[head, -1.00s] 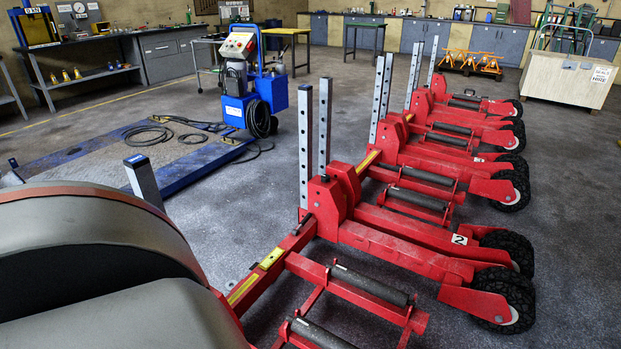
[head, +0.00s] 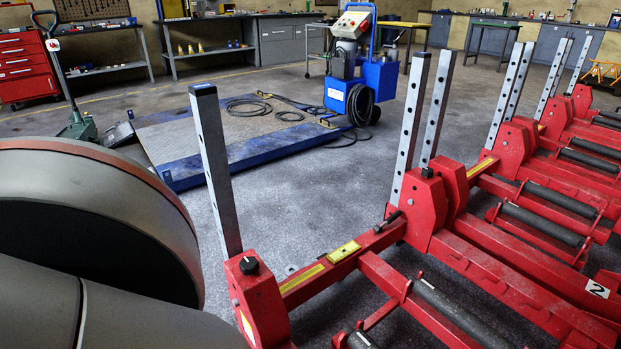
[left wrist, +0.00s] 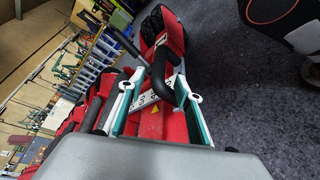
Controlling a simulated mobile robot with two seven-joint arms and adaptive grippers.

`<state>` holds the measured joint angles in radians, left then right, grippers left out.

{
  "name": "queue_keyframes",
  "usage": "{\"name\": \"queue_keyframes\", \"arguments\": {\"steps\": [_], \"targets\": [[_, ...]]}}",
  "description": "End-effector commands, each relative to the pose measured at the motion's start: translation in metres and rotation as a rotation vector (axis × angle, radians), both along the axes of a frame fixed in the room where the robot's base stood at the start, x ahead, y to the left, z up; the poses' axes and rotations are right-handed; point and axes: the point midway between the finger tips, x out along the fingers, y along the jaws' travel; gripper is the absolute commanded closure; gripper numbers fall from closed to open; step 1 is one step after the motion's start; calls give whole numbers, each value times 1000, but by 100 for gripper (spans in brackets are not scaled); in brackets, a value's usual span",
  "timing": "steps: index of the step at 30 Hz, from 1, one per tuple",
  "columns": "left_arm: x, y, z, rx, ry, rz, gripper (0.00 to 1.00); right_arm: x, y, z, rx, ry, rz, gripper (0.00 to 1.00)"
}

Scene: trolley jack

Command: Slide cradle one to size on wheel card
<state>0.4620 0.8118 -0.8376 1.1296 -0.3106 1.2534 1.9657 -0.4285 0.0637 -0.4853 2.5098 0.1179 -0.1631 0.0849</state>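The nearest red cradle, which carries no number I can see, has a red block with a black knob (head: 250,265) and a grey perforated post (head: 215,165). A red bar with yellow strips (head: 344,251) runs from it towards another red block with two posts. Cradle two (head: 598,290) bears a white "2" plate at right. In the left wrist view my left gripper (left wrist: 161,77) has teal-edged fingers spread apart, with a black handle (left wrist: 159,82) of a red unit between them; I cannot tell whether they touch it. My right gripper is not in view. I cannot identify a wheel card.
More red cradles stand in a row at right. A blue pump cart (head: 360,85) stands behind a low blue-edged platform (head: 225,150) with coiled hoses. A green pallet truck (head: 76,127) and red tool chest (head: 25,65) are at back left. Grey floor between platform and cradles is clear.

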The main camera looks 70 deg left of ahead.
Motion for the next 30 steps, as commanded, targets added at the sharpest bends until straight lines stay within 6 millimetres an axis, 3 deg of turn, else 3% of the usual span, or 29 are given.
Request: {"name": "queue_keyframes", "arguments": {"steps": [15, 28, 30], "targets": [[35, -54, -13, -7, 3, 2, 66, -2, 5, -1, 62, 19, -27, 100], [42, -63, -15, -5, 2, 2, 66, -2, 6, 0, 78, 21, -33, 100], [42, -63, -15, -5, 2, 2, 81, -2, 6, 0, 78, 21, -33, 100]]}}
